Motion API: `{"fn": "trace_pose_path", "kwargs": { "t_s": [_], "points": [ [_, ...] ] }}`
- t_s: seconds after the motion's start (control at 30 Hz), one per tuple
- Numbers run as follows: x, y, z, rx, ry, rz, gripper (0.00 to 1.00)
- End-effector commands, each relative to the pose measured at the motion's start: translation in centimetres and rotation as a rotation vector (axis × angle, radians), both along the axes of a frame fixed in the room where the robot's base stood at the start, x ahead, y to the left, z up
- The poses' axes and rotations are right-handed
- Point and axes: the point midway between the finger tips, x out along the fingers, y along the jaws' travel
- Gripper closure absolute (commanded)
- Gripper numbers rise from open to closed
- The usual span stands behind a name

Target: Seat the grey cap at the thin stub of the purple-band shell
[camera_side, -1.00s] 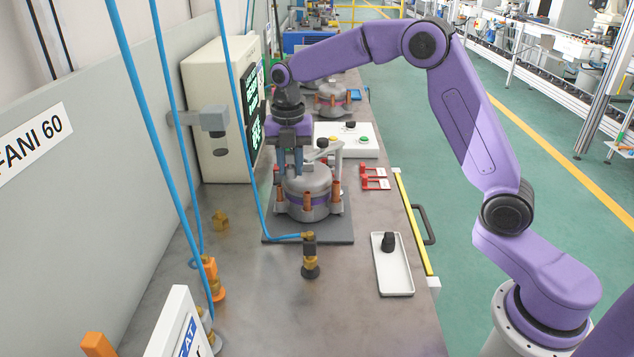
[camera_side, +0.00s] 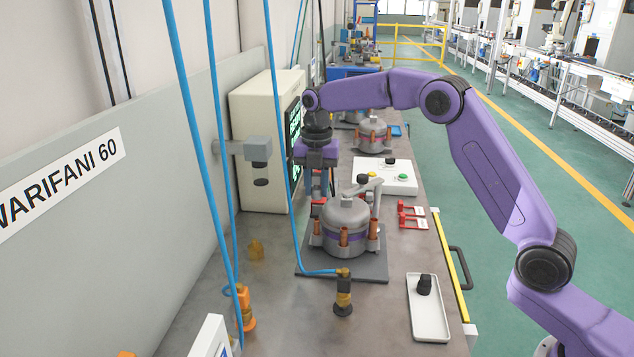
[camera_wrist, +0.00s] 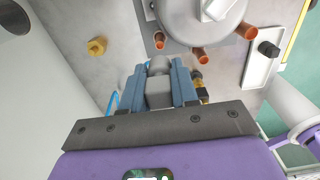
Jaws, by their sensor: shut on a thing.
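The purple-band shell (camera_side: 345,238) is a grey domed body with copper stubs, upright on a dark grey plate (camera_side: 374,264). My gripper (camera_side: 319,190) is behind and left of the shell's dome in the side view, pointing down. In the wrist view my gripper's blue fingers (camera_wrist: 159,88) are shut on the grey cap (camera_wrist: 159,92), apart from the shell (camera_wrist: 195,18). Copper stubs (camera_wrist: 199,54) show along the shell's near edge there; I cannot tell which is the thin one. The cap is not distinguishable in the side view.
A white tray (camera_side: 418,325) holds a black piece (camera_side: 424,284). A brass fitting (camera_side: 257,250) lies left of the plate. A blue hose (camera_side: 282,130) hangs near my gripper and ends at a brass-and-black fitting (camera_side: 343,293). A button box (camera_side: 400,185) and red clips (camera_side: 408,212) sit behind.

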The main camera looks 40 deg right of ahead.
Motion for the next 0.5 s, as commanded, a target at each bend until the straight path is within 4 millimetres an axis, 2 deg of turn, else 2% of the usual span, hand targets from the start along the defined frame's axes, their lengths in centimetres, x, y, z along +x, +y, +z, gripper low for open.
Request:
{"fn": "trace_pose_path", "kwargs": {
  "t_s": [0.3, 0.5],
  "points": [
    [-0.1, 0.0, -3.4, -0.001, 0.004, 0.000, 1.00],
    [0.0, 0.0, -4.9, -0.001, 0.001, 0.000, 1.00]
  ]
}}
